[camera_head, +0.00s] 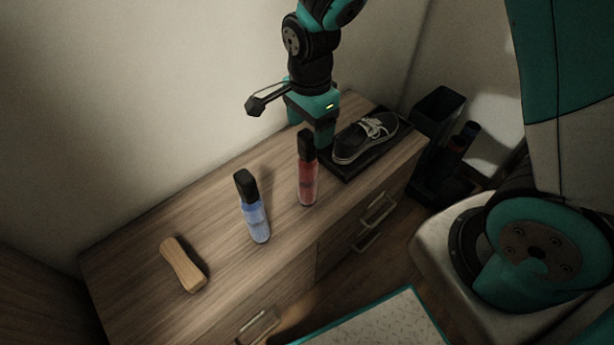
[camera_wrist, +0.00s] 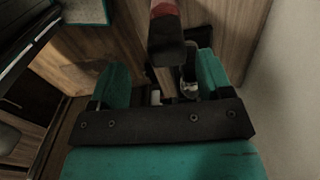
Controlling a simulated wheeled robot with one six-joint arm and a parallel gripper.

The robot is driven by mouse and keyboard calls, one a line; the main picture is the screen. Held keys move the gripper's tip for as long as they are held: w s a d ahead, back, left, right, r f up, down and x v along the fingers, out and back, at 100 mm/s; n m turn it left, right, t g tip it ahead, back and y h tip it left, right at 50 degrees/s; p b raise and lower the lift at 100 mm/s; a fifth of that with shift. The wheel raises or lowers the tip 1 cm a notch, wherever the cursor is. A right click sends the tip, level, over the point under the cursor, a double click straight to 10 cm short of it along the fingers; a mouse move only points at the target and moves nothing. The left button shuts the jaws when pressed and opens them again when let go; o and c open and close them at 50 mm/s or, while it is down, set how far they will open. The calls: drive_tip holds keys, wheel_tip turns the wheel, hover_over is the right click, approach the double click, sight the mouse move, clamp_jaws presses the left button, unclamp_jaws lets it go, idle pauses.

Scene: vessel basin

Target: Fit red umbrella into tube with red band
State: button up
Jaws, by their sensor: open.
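The red umbrella (camera_head: 308,188), folded with a black handle, stands upright on the wooden cabinet top. My gripper (camera_head: 318,140) is open just behind its handle in the head view. In the wrist view the dark handle (camera_wrist: 167,42) shows ahead of my open gripper (camera_wrist: 163,75), closer to the right finger; I cannot tell whether it is between the fingers. The tube with the red band (camera_head: 457,145) stands in a dark holder at the right, beyond the cabinet's end. It is dim and partly hidden, so its opening is hard to make out.
A blue umbrella (camera_head: 254,220) stands left of the red one. A wooden brush (camera_head: 183,265) lies farther left. A black shoe (camera_head: 365,137) sits on a dark tray (camera_head: 345,174) right of the gripper. A blue-banded tube (camera_head: 470,129) adjoins the red-banded one, near a black bin (camera_head: 437,110).

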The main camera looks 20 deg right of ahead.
sight(307, 145)
drive_tip(key=f, duration=0.2)
drive_tip(key=f+b, duration=0.1)
drive_tip(key=f, duration=0.3)
drive_tip(key=shift+w+a, duration=0.15)
drive_tip(key=shift+w, duration=0.2)
clamp_jaws()
